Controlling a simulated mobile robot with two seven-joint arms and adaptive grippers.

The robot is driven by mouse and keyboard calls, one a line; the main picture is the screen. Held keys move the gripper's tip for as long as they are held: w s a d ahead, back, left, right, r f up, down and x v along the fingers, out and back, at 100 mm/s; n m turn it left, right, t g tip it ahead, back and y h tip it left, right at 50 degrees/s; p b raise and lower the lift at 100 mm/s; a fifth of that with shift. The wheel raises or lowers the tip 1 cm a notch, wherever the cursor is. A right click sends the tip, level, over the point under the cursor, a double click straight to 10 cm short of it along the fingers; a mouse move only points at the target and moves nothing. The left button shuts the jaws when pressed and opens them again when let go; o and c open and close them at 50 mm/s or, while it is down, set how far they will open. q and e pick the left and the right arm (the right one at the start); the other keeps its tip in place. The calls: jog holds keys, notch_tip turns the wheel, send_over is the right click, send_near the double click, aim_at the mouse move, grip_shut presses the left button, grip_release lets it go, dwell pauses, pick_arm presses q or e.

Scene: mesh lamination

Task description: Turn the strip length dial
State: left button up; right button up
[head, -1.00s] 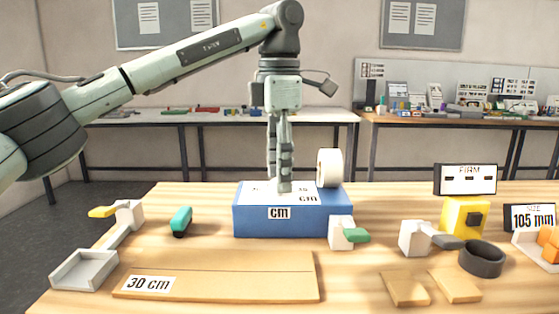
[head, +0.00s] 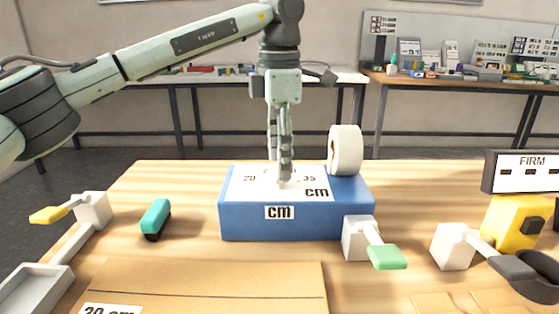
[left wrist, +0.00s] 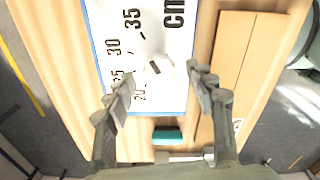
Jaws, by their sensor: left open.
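The blue box (head: 245,222) marked "cm" stands on the wooden table, with a white scale plate (head: 305,187) on top. In the left wrist view, a pale dial (left wrist: 157,68) with a short black mark sits on this plate among the numbers 20 to 35. My left gripper (head: 281,178) points straight down over the plate; it also shows in the left wrist view (left wrist: 162,80). Its fingers are open, one on either side of the dial, with gaps visible. In the head view the fingers largely hide the dial. My right gripper is not in view.
A white tape roll (head: 346,150) stands on the box's back right. A green-ended lever (head: 386,256) juts from its right front. A teal-and-black tool (head: 155,219) lies to the left. Cardboard (head: 200,285) lies in front. A yellow device (head: 515,222) stands at right.

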pick_arm(q)
jog(key=shift+f, duration=0.75)
jog(key=c, duration=1.2)
jog(key=shift+o, duration=0.2)
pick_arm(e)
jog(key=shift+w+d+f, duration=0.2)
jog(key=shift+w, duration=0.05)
